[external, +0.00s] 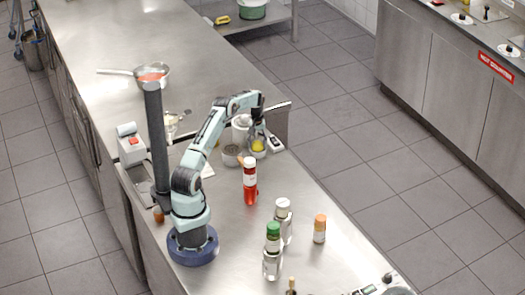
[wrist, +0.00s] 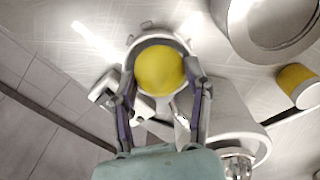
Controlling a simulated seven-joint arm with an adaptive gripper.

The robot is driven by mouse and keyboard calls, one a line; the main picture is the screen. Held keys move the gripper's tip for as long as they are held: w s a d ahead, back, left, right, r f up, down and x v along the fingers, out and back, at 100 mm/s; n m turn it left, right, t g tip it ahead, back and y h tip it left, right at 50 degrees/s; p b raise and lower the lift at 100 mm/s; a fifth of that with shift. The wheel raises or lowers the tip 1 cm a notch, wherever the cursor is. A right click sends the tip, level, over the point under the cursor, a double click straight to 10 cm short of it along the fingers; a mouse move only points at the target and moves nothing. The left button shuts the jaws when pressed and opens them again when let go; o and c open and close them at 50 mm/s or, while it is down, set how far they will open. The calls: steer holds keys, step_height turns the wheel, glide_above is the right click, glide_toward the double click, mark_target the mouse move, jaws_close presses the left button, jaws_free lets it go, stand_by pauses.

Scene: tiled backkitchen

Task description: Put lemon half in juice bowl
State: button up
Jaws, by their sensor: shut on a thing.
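The yellow lemon half (wrist: 160,68) sits between the two fingers of my gripper (wrist: 160,78) in the wrist view. My gripper is shut on it. In the external view my gripper (external: 258,138) points down over the right side of the steel counter, with the lemon half (external: 257,146) at its tips. A round grey metal rim (wrist: 143,38) shows around the lemon from above; I cannot tell how far below the fruit it lies. A small metal bowl (external: 232,157) stands left of my gripper; I cannot tell if it is the juice bowl.
A white canister (external: 241,121) stands behind my gripper, and a dark-faced device (external: 275,143) sits to its right. A red bottle (external: 250,190) and several other bottles, one green-capped (external: 273,240), stand nearer the camera. The far counter is mostly clear.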

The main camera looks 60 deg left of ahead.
mark_target(258, 142)
steer(key=shift+f, duration=0.7)
steer(key=shift+o, duration=0.5)
steer(key=shift+f, duration=0.4)
steer(key=o, duration=1.1)
steer(key=shift+f, duration=0.15)
step_height(258, 142, up, 14)
steer(key=shift+f, duration=0.25)
